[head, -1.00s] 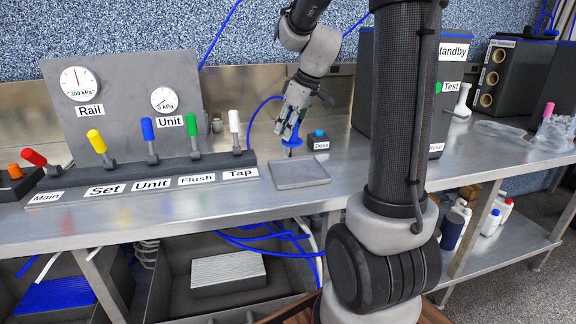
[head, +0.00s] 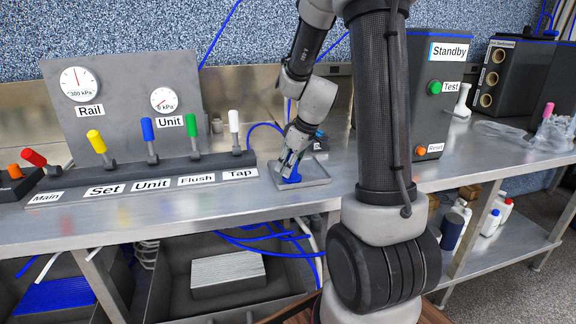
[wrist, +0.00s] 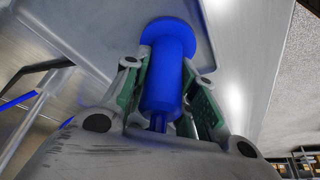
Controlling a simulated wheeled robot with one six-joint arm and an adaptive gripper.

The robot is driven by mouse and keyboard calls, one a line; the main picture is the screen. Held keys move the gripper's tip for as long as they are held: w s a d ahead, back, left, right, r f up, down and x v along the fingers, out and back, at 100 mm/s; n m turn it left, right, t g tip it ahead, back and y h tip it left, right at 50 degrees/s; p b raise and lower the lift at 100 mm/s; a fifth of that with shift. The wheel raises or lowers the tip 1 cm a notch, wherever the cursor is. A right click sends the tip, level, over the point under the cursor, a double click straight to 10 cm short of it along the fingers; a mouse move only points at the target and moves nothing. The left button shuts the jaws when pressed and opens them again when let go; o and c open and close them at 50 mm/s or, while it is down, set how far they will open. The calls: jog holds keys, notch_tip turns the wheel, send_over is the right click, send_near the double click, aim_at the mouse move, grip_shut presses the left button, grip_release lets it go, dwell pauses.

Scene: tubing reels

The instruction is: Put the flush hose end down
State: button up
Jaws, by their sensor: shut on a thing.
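The flush hose end is a blue cylinder with a wide round flange. My gripper (head: 290,168) is shut on the blue hose end (head: 292,179), with the flange low at the grey tray (head: 316,181) on the bench. In the wrist view the hose end (wrist: 168,75) sits between the green-padded fingers of my gripper (wrist: 166,90). Its flange overlaps the tray (wrist: 95,30); I cannot tell whether it touches the tray floor. The blue hose (head: 262,126) runs behind my gripper.
The valve panel (head: 125,110) with coloured levers stands left of the tray. The Standby box (head: 445,95) stands right, partly behind my column. The Dose button (head: 320,136) is partly hidden behind my arm.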

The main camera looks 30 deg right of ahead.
jog(key=o, duration=1.1)
jog(key=shift+f, duration=0.1)
jog(key=shift+c, duration=0.2)
jog(key=v, duration=1.2)
jog(key=s+a+r+m+h, duration=0.1)
jog(key=s+a+r+m, duration=0.1)
jog(key=s, duration=0.8)
jog(key=s+a+r+m+h, duration=0.1)
jog(key=s+a+m, duration=0.2)
jog(key=s, duration=0.7)
jog(key=shift+s+a+r+m, duration=0.2)
jog(key=shift+a+r+m, duration=0.2)
jog(key=shift+a, duration=0.3)
